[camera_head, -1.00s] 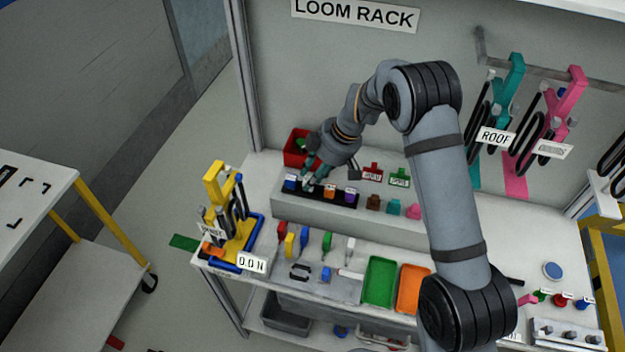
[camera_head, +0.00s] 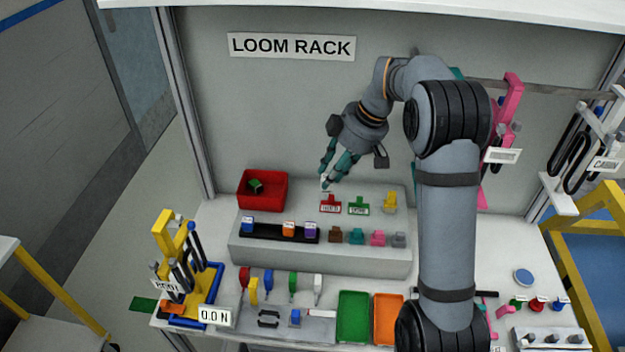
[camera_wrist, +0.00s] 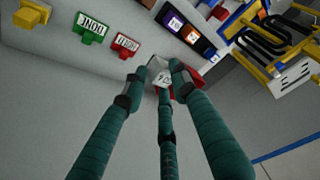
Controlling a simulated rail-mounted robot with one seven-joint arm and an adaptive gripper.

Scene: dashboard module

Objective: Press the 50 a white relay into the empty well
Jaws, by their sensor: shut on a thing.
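My gripper (camera_head: 326,182) is above the back of the raised grey shelf, and its fingers are shut on a small white relay (camera_wrist: 163,79). In the wrist view, the relay sits between the fingertips (camera_wrist: 161,76), with dark marking on its face that is too small to read surely. The black strip (camera_head: 268,232) lies on the shelf, left of and below my gripper in the head view. It holds a blue relay (camera_head: 248,224), an orange relay (camera_head: 288,228) and a purple relay (camera_head: 310,229). A bare gap shows between blue and orange.
A red bin (camera_head: 243,201) with a green piece stands behind the strip. Red (camera_head: 330,203), green (camera_head: 358,206) and yellow (camera_head: 390,203) pieces stand right of it. Several coloured connectors line the shelf front. A yellow stand (camera_head: 170,240) is at left. Green (camera_head: 352,318) and orange trays lie in front.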

